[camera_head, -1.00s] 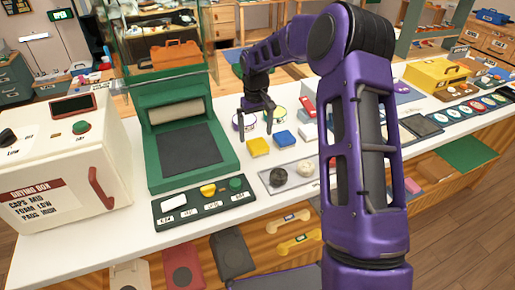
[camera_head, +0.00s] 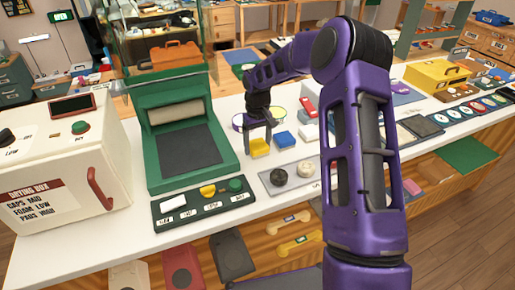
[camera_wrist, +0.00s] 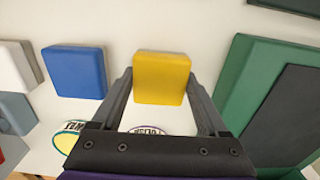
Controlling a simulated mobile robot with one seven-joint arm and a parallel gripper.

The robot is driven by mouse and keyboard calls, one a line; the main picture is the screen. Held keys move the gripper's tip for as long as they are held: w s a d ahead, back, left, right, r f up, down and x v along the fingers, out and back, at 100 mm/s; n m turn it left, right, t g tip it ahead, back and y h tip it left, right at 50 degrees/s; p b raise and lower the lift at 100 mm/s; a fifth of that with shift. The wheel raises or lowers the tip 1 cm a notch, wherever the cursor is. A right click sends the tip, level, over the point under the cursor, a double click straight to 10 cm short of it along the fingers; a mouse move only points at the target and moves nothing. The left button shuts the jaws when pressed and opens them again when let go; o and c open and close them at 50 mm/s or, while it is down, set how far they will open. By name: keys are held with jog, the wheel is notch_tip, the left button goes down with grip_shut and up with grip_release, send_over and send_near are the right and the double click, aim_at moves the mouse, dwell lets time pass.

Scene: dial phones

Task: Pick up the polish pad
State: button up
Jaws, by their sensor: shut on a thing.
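The yellow pad (camera_head: 260,148) is a small square block on the white counter (camera_head: 90,247). I take it for the polish pad, though no label on it can be read. My gripper (camera_head: 259,146) comes down over it from above. In the wrist view the two dark fingers (camera_wrist: 160,82) stand on the left and right sides of the yellow pad (camera_wrist: 162,68), shut on it. The pad appears at or very near counter height; any gap under it cannot be seen.
Round labelled tins stand just behind. A green press (camera_head: 225,172) is on the left, and a grey tray (camera_head: 325,169) with a black and a white ball is in front.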

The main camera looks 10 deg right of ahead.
aim_at(257, 144)
jog(key=shift+c, duration=1)
notch_tip(257, 144, up, 10)
jog(key=shift+r+p, duration=0.1)
jog(key=shift+p, duration=0.45)
